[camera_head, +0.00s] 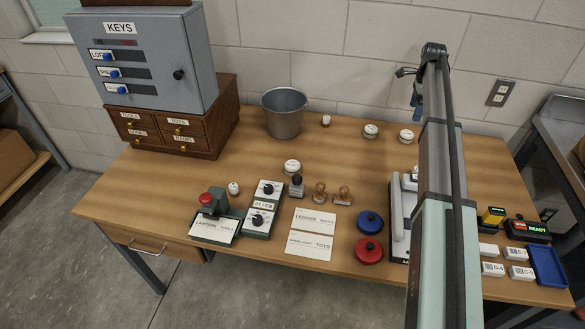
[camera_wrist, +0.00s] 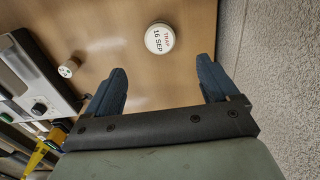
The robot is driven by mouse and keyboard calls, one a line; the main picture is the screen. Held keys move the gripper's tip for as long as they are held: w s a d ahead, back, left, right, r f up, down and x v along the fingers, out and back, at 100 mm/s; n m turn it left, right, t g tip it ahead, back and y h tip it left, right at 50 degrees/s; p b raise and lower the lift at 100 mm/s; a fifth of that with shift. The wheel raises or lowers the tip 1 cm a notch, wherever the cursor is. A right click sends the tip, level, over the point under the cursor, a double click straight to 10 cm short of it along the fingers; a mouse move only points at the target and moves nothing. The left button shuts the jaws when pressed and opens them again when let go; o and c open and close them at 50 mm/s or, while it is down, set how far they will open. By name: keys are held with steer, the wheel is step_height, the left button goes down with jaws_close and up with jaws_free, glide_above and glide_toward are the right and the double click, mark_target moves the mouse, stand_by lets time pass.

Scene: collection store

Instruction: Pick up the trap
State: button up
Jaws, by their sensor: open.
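The trap (camera_wrist: 159,39) is a round white tub in the wrist view, its top lettered "TRAP 16 SEP". It stands on the wooden desk near the wall. My gripper (camera_wrist: 162,66) is open, its two dark blue fingers spread and empty. The trap shows just beyond the gap between the fingertips, not between them. In the head view a white round tub (camera_head: 406,136) at the back, left of my arm, looks like the same one; its lettering is too small to read. My gripper also shows there as a blue part (camera_head: 417,104) above the desk's back.
Similar tubs stand nearby (camera_head: 371,130) and mid-desk (camera_head: 292,166). A metal bucket (camera_head: 284,117) stands at the back. A small white cylinder (camera_wrist: 68,68) and a grey device (camera_wrist: 38,80) lie left in the wrist view. The wall (camera_wrist: 275,70) is close on the right.

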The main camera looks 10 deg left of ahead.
steer(key=s+a+n, duration=0.5)
steer(key=a+n, duration=0.4)
steer(key=a, duration=0.4)
steer(key=n, duration=2.7)
glide_above(293, 164)
steer(key=f, duration=0.7)
steer(key=shift+s+a, duration=0.2)
steer(key=shift+s, duration=0.05)
steer(key=shift+w+d+f, duration=0.15)
steer(key=shift+f, duration=2.5)
steer(key=shift+c, duration=0.2)
steer(key=c, duration=1.1)
